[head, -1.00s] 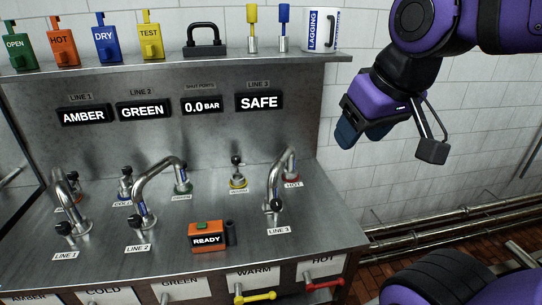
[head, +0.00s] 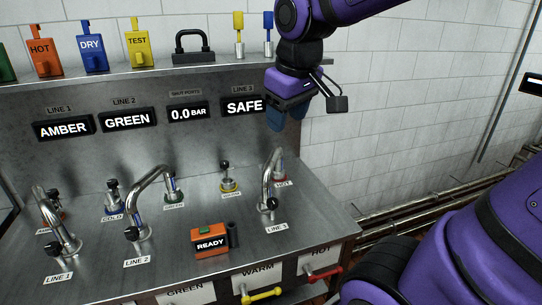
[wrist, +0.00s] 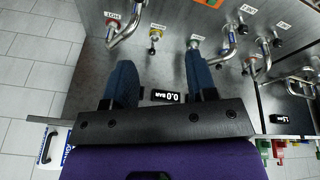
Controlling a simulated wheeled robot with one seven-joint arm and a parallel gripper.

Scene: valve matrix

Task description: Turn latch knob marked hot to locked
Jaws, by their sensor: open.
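The HOT port, with a red collar (head: 280,176) and a HOT label (head: 283,183), is at the right rear of the steel bench. A bent pipe (head: 265,178) joins it to the LINE 3 port, and any latch knob there is too small to make out. Below the bench front, a panel marked HOT bears a red handle (head: 323,272). My gripper (head: 281,117) is open and empty, high in front of the wall panel, right of the SAFE display. In the wrist view my gripper (wrist: 160,78) has blue fingers spread apart; the HOT label (wrist: 112,15) is at upper left.
The WARM port (head: 229,184) with its black-topped knob stands left of the HOT pipe. The shelf above holds coloured tags and a black padlock (head: 193,46). White tiled wall lies open to the right.

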